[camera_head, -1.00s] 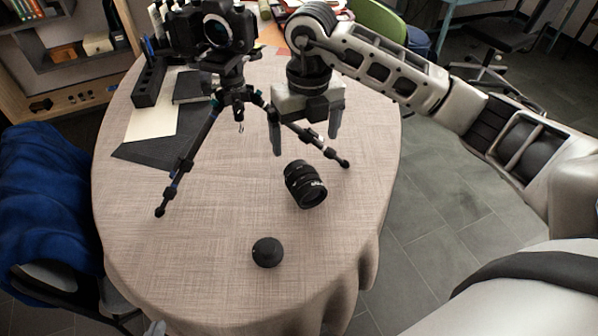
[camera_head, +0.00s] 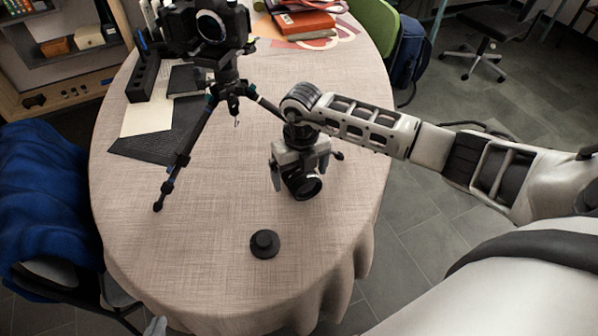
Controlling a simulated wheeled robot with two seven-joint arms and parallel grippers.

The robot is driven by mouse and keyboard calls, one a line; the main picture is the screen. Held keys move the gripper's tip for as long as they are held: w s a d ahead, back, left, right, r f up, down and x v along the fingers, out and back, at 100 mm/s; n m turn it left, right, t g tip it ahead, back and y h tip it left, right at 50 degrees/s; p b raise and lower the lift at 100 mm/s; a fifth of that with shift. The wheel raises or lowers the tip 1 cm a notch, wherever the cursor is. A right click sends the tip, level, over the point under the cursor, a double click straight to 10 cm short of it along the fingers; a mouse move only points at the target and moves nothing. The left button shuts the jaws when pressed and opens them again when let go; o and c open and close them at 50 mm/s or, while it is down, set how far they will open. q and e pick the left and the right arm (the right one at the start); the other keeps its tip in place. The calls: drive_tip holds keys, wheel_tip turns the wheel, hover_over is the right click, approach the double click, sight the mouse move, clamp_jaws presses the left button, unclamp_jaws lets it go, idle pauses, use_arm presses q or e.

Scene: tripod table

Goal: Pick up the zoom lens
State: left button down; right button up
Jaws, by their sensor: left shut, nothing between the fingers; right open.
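The black zoom lens (camera_head: 306,188) lies on the tablecloth right of the tripod. My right gripper (camera_head: 300,176) is over it, open, with one finger on each side of the lens. The gripper body hides the upper part of the lens, and I cannot tell whether the fingers touch it. My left gripper (camera_head: 155,326) shows only as a small grey tip at the bottom edge, left of centre, away from the lens; it is shut and empty.
A camera (camera_head: 207,27) on a tripod (camera_head: 184,155) stands on the round table (camera_head: 215,275). A small round black object (camera_head: 265,244) lies in front of the lens. Books (camera_head: 301,24) are at the back. A blue-draped chair (camera_head: 48,205) stands left.

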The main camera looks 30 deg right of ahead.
use_arm(q)
drive_tip(key=shift+w, duration=0.2)
use_arm(e)
drive_tip(key=shift+f, duration=0.55)
drive_tip(key=c, duration=1)
drive_tip(key=shift+r, duration=0.1)
drive_tip(key=c, duration=0.4)
use_arm(q)
drive_tip(key=shift+w+r, duration=0.1)
drive_tip(key=shift+r, duration=0.1)
